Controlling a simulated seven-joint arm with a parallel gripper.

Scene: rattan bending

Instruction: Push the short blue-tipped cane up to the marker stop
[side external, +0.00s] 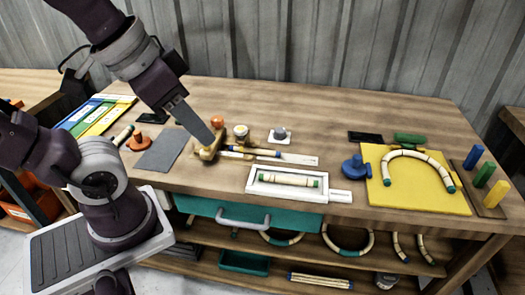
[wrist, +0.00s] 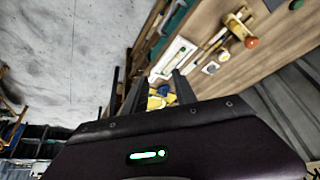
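The short blue-tipped cane (side external: 240,152) lies flat beside a wooden fixture (side external: 208,151), its right end toward a white strip (side external: 298,159). Which part is the marker stop, I cannot tell. My gripper (side external: 208,138) is above the fixture's left end, left of the cane; the side view shows its fingers edge-on, so contact with the fixture is unclear. In the wrist view two dark fingers stand apart with nothing held between them.
A white tray (side external: 258,188) with a green-tipped cane lies in front. A blue knob piece (side external: 354,168) and a yellow board (side external: 428,201) with a bent cane stand to the right. A grey mat (side external: 160,152) lies left.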

